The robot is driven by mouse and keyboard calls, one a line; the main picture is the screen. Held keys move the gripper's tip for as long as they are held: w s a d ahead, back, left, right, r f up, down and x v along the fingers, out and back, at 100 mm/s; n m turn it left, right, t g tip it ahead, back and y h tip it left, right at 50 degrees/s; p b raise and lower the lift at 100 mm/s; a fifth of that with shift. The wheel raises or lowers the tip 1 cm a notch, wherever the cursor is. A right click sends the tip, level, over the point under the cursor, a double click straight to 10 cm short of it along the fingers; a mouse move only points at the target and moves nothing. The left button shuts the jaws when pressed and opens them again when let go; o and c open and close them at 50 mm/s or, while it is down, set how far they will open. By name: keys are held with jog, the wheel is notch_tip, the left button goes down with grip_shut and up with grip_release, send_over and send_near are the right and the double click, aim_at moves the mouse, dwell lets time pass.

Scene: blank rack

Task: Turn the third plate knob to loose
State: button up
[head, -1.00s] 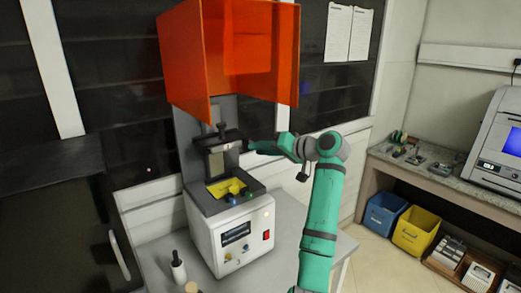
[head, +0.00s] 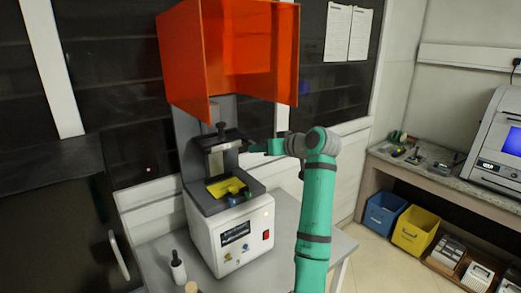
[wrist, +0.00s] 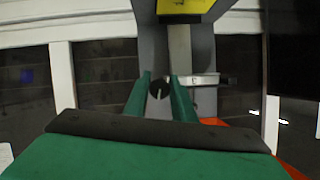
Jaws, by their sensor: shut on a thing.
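The orange-hooded machine (head: 212,232) stands on a grey table. Its pale upright plate part (head: 222,158) is under the hood, above a yellow tray (head: 225,186). My gripper (head: 246,147) reaches in from the right beside that part. The knob is hidden by the fingers in the head view. I cannot tell the loose position.
The orange hood (head: 230,50) hangs above my gripper. A bottle (head: 178,268) stands on the table at front left. A bench with blue and yellow bins (head: 413,229) is at right.

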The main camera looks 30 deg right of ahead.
jog(key=shift+r, duration=0.15)
jog(key=o, duration=1)
jog(key=shift+s, duration=0.1)
jog(key=v, duration=1)
jog(key=shift+s, duration=0.35)
